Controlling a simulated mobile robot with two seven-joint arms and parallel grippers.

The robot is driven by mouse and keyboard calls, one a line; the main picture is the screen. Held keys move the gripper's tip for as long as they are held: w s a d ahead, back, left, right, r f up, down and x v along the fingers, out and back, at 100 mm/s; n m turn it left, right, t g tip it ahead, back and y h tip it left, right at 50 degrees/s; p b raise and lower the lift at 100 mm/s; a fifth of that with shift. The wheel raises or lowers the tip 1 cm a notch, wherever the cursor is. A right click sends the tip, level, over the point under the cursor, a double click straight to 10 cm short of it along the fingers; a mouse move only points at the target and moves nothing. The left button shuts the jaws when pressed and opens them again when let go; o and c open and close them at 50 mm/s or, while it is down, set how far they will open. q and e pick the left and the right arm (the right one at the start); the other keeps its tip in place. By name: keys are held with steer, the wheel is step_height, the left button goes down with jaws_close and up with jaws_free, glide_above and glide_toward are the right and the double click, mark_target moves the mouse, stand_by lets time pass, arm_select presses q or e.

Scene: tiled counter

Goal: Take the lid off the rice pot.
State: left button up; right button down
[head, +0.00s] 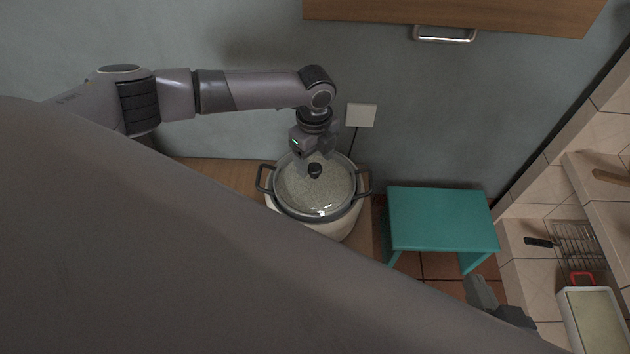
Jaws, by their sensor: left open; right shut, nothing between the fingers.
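The rice pot (348,221) is pale with dark side handles and stands on a wooden surface near the wall. Its glass lid (328,195) lies on top, with a dark rim and a black knob (315,170) in the middle. My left gripper (309,166) reaches down from above, open, with its fingers close to the knob. I cannot tell whether they touch it. My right gripper (480,293) is partly visible at the lower right, shut and empty, well away from the pot. My own body hides the lower left.
A teal stool (443,219) stands right of the pot. A tiled counter (515,252) at the right holds a wire rack (577,243) and a rectangular dish (594,318). A wooden cabinet (370,12) with a metal handle is at the top. A white wall plate (361,115) is behind the pot.

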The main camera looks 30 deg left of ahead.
arm_select(q)
steer(key=shift+f, duration=0.7)
jaws_close()
steer(key=shift+r, duration=0.1)
